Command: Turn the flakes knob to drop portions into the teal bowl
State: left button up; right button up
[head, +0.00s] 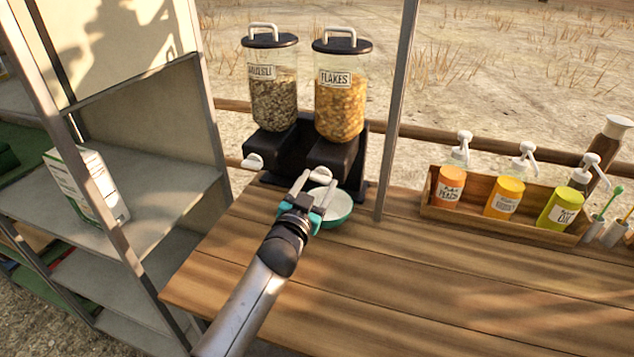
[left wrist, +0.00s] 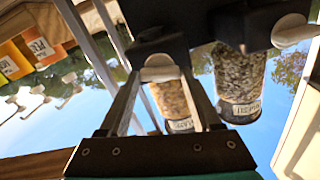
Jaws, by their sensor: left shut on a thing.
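The flakes dispenser (head: 340,95) stands at the back of the table, a clear canister of orange flakes with a black lid. Its white knob (head: 320,174) is at the front of the black base. My left gripper (head: 314,184) is shut on this knob, and the left wrist view shows the knob (left wrist: 160,70) between the fingertips. The teal bowl (head: 332,208) stands below the flakes outlet, partly hidden by my gripper. Its pale inside shows, but I cannot tell whether flakes lie in it. My right gripper is not in view.
The muesli dispenser (head: 272,90) with its own white knob (head: 252,161) stands just left. A metal post (head: 393,120) rises right of the bowl. A wooden crate (head: 475,223) of pump bottles is farther right. Grey shelves (head: 150,200) stand left. The front tabletop is clear.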

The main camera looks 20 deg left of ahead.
pick_arm(q)
jog(key=m, duration=0.3)
jog(key=shift+m, duration=0.3)
jog(key=m, duration=0.3)
jog(key=shift+d+f+m, duration=0.1)
jog(key=shift+m, duration=0.2)
jog(key=m, duration=0.3)
jog(key=shift+m, duration=2.5)
jog(key=o, duration=1.4)
